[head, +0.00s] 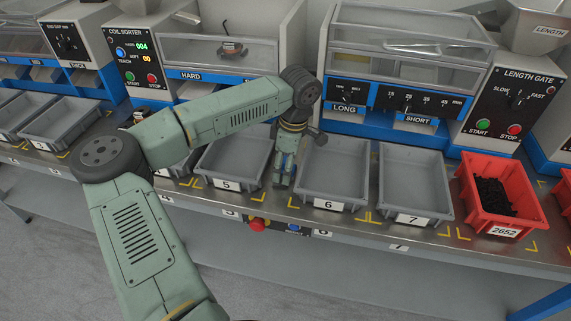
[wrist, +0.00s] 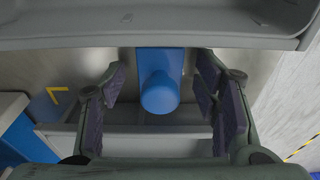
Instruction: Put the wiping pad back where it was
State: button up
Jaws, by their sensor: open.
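A blue block with a round upright knob (wrist: 160,95), which looks like the wiping pad, sits on the metal bench between two grey bins in the wrist view. My gripper (wrist: 160,84) is open, with one jaw on each side of the blue piece and a gap to both. In the head view my gripper (head: 283,178) points down between bin 5 (head: 232,184) and bin 6 (head: 335,205).
Bin 7 (head: 418,220) and a red crate (head: 492,224) with dark pieces stand to the right. Sorter machines line the back. A red button (head: 257,225) is under the bench's front edge. The bins stand close on both sides of my gripper.

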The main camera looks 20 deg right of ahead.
jog(key=shift+d+r+b, duration=0.1)
jog(key=shift+r+b, duration=0.25)
jog(key=shift+r, duration=0.25)
notch_tip(320, 180, up, 11)
jog(key=d+b, duration=0.1)
jog(key=shift+s+b, duration=0.35)
jog(key=shift+s, duration=0.1)
jog(key=shift+d, duration=0.1)
